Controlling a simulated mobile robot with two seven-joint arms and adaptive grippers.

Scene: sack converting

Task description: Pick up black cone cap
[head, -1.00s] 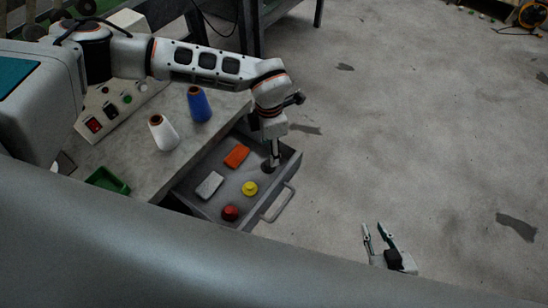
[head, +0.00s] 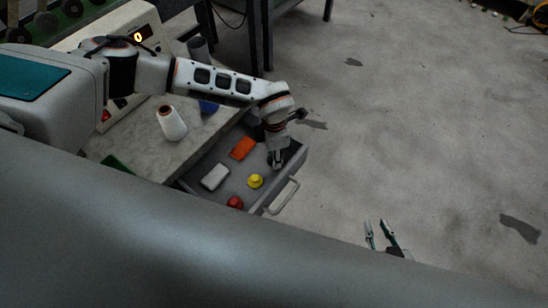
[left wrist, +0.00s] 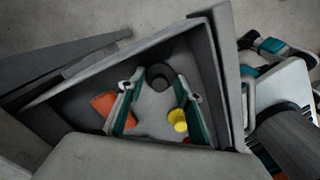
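The black cone cap (left wrist: 160,76) lies on the drawer floor in the left wrist view, between the tips of my left gripper (left wrist: 159,80). Its fingers are apart; I cannot tell whether they touch the cap. In the head view my left gripper (head: 276,160) reaches down into the open drawer's far right corner and hides the cap. A yellow cap (head: 256,181) and a red cap (head: 235,202) are in the same drawer. The yellow cap also shows beside the right finger in the left wrist view (left wrist: 178,118). My right gripper (head: 383,238) is open and empty over the floor.
The drawer (head: 299,160) also holds an orange block (head: 242,148) and a whitish block (head: 215,177). Its walls stand close around my left gripper. A white cone (head: 172,124) and a partly hidden blue cone (head: 208,107) stand on the worktop.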

